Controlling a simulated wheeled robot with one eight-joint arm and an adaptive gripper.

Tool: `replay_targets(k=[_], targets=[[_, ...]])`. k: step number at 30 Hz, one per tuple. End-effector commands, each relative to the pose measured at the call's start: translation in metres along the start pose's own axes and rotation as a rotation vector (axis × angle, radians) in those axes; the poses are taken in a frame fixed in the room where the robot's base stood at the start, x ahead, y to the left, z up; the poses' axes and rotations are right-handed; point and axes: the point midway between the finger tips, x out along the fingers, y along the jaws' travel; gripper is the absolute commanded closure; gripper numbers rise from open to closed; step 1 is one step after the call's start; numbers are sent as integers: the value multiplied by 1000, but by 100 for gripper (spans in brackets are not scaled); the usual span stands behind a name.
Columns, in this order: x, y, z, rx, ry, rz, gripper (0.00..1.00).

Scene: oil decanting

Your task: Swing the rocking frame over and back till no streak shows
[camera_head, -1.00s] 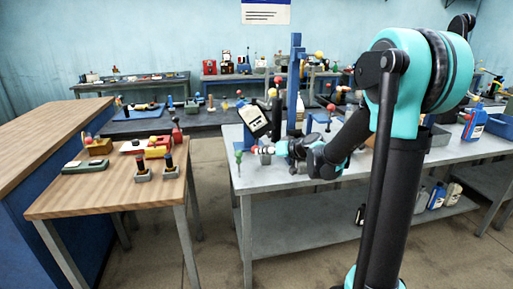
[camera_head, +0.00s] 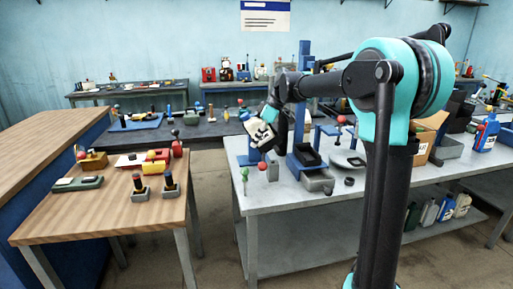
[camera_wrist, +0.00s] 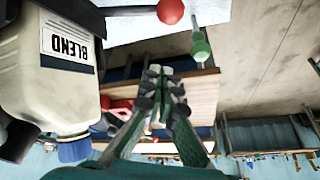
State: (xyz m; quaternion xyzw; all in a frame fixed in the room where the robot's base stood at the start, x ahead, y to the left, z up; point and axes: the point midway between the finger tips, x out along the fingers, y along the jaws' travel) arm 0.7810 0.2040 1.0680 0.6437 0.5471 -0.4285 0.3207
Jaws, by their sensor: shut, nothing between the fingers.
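A pale bottle labelled BLEND (camera_head: 262,133) hangs tilted beside the blue upright (camera_head: 305,110) of the rocking stand. In the wrist view the bottle (camera_wrist: 55,75) fills the left side, with a dark band across it and a blue cap. A lever with a red ball (camera_wrist: 171,10) is at the top; the ball also shows low in the head view (camera_head: 262,166). My gripper (camera_wrist: 160,75) is shut and empty, beside the bottle and apart from the red ball. Its fingers are unclear in the head view. I cannot make out any streak.
A green-knobbed post (camera_wrist: 200,45) stands close to the red ball. A black tray (camera_head: 305,157) and a grey plate (camera_head: 347,160) are on the grey bench (camera_head: 285,195). A wooden table (camera_head: 105,210) with small items is at left, with a floor gap between.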

Motion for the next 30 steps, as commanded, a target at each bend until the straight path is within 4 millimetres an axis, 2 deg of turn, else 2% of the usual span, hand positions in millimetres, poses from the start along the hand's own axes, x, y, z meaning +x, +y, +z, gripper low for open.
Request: replay_targets(k=[13, 21, 30], targets=[[86, 0, -1, 1, 1, 1, 100], [74, 0, 32, 4, 2, 2, 100], [72, 0, 38, 2, 2, 1, 100]])
